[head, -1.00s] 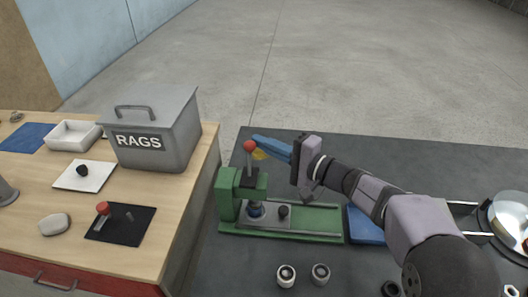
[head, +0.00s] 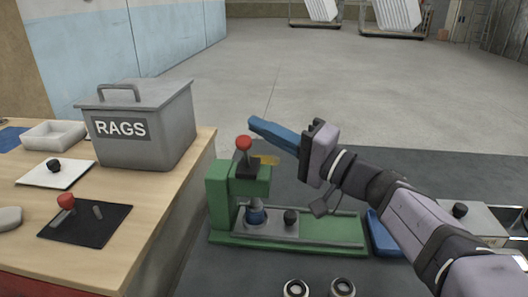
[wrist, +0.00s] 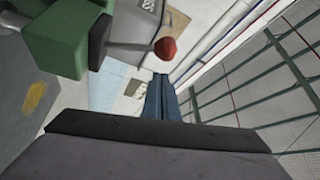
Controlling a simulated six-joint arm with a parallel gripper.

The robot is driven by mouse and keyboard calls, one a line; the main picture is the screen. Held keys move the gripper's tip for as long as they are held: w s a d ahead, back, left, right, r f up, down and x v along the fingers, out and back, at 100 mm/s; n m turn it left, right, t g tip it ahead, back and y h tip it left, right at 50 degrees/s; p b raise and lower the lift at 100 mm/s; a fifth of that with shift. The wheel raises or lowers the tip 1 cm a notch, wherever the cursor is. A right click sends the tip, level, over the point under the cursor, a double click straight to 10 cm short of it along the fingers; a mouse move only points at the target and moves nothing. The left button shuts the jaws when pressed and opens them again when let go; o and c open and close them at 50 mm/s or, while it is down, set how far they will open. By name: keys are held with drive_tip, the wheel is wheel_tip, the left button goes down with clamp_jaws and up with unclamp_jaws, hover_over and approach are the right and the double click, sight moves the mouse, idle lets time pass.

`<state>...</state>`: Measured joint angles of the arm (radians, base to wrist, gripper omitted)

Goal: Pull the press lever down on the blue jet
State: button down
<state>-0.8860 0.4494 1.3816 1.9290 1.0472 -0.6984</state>
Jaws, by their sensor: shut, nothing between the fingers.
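The green press (head: 222,195) stands on the dark table. Its lever has a red ball knob (head: 243,143) on a grey stem that points up. The blue jet (head: 255,214) sits on the grey plate under the press head. My gripper (head: 254,123) is shut and empty, its blue fingers pointing left, with their tips just above and slightly right of the knob in the picture. A gap shows between them. In the wrist view the red knob (wrist: 166,47) lies just beyond the blue fingertips (wrist: 161,80), with the green press (wrist: 55,35) at upper left.
A blue tray (head: 385,236) lies to the right, and two round fittings (head: 297,288) lie in front. The grey RAGS bin (head: 140,130) and a black pad with a red-knobbed part (head: 85,225) are on the wooden bench at left.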

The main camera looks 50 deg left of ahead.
drive_tip(key=shift+s+d+f+n+g+y+b, duration=0.35)
drive_tip(key=shift+n+b, duration=0.35)
drive_tip(key=shift+b, duration=1.55)
drive_tip(key=shift+s+d+f+n+g+y+b, duration=0.15)
drive_tip(key=shift+s+d+n+g+b, duration=0.4)
drive_tip(key=shift+b, duration=1.7)
drive_tip(key=n+b, duration=0.2)
drive_tip(key=b, duration=0.1)
drive_tip(key=shift+s+d+r+b, duration=0.1)
drive_tip(key=shift+s+d+b, duration=0.05)
drive_tip(key=shift+b, duration=0.15)
drive_tip(key=shift+s+r+g, duration=0.1)
drive_tip(key=shift+g, duration=0.2)
drive_tip(key=w+d+p, duration=0.1)
drive_tip(key=w+d, duration=0.5)
drive_tip(key=d, duration=0.1)
drive_tip(key=shift+w+d+f+p, duration=0.15)
drive_tip(key=shift+d+f+p, duration=0.1)
drive_tip(key=shift+p, duration=0.05)
